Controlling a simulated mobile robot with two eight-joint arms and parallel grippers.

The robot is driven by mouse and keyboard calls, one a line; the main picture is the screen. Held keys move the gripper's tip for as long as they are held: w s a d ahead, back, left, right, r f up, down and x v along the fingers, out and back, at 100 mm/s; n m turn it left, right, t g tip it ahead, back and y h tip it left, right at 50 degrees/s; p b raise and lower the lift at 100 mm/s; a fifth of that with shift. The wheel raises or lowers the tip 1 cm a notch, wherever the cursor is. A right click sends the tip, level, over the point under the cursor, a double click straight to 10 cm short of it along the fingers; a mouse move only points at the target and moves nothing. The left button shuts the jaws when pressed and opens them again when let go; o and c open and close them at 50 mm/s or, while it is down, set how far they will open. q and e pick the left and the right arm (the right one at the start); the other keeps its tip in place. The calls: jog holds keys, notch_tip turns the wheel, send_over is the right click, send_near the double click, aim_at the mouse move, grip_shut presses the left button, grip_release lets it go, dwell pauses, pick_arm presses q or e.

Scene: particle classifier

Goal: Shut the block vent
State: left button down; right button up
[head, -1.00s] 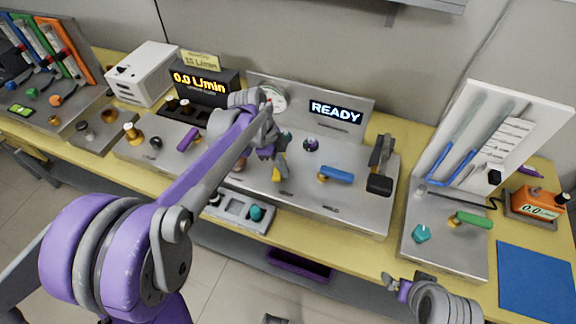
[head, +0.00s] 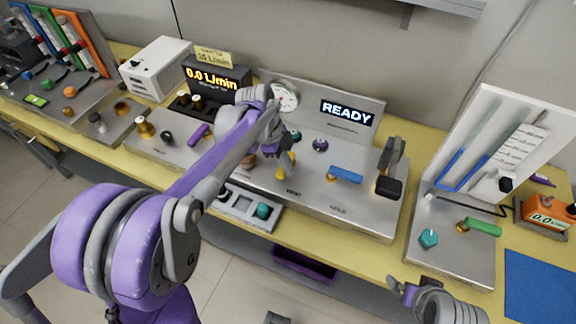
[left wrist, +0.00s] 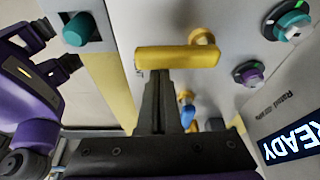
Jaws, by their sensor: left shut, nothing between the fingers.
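The block vent shows as a yellow lever (head: 291,161) on the grey panel, above the printed word VENT. In the left wrist view the yellow lever (left wrist: 178,57) lies crosswise at the fingertips, with its brass pivot at its right end. My left gripper (head: 284,152) is shut and empty beside the lever. In the left wrist view its fingertips (left wrist: 158,74) meet the lever's near edge; I cannot tell whether they touch. My right gripper (head: 399,287) is low at the right, away from the panel. Its fingers look apart in the left wrist view (left wrist: 55,52).
A blue lever (head: 345,174) stands right of the vent, with a black-ended handle (head: 388,187) beyond it. A purple knob (head: 320,145) and a READY display (head: 347,112) are behind. A tray with a teal knob (head: 262,211) sits in front.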

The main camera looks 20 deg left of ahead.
pick_arm(q)
jog(key=d, duration=0.4)
jog(key=shift+r, duration=0.35)
jog(key=v, duration=0.9)
jog(key=shift+a+p, duration=0.2)
jog(key=shift+p, duration=0.2)
pick_arm(e)
jog(key=shift+s+d+r, duration=0.1)
jog(key=shift+s+r, duration=0.25)
jog(key=shift+r, duration=0.1)
pick_arm(q)
jog(key=shift+w+r, duration=0.1)
jog(key=shift+r, duration=0.05)
jog(key=s+f+n+t+y, duration=0.2)
jog(key=s+f+n, duration=0.2)
jog(key=s+n, duration=0.4)
jog(key=s+f+n+t+y+p, duration=0.1)
jog(key=s+f+n+t, duration=0.2)
jog(key=s+n, duration=0.6)
jog(key=shift+s+d+f+y, duration=0.4)
jog(key=shift+s+f, duration=0.2)
jog(key=shift+s, duration=0.5)
pick_arm(e)
jog(key=shift+w+r, duration=0.2)
jog(key=shift+r, duration=0.6)
